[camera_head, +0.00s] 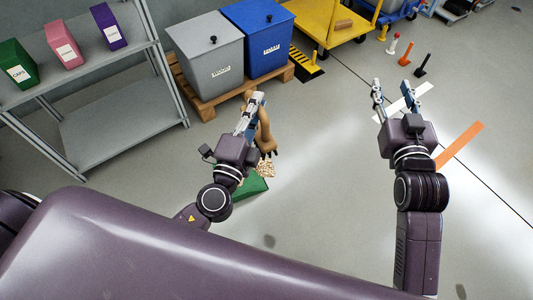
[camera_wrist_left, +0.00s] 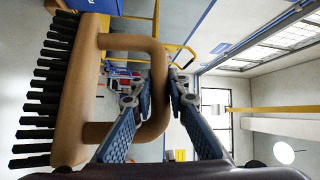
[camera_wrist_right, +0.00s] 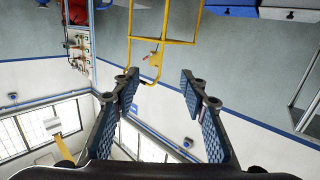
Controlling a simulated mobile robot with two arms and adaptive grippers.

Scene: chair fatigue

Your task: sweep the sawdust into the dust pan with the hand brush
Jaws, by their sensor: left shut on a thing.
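The hand brush (camera_head: 265,130) has a tan wooden body with black bristles. My left gripper (camera_head: 251,103) is shut on its loop handle, which passes between the fingers in the left wrist view (camera_wrist_left: 152,85). There the brush block (camera_wrist_left: 75,90) stands at the left with its bristles facing left. In the head view the green dust pan (camera_head: 255,187) lies on the floor, partly hidden behind my left wrist. Pale sawdust (camera_head: 266,168) shows in a small heap at the pan, just below the bristles. My right gripper (camera_head: 391,90) is open and empty, its fingers apart in the right wrist view (camera_wrist_right: 158,85).
A grey bin (camera_head: 206,60) and a blue bin (camera_head: 262,35) stand on a wooden pallet (camera_head: 205,108). A grey shelf (camera_head: 110,125) is at the left, a yellow cart (camera_head: 325,22) at the back. Orange tape (camera_head: 460,145) marks the floor. The middle floor is clear.

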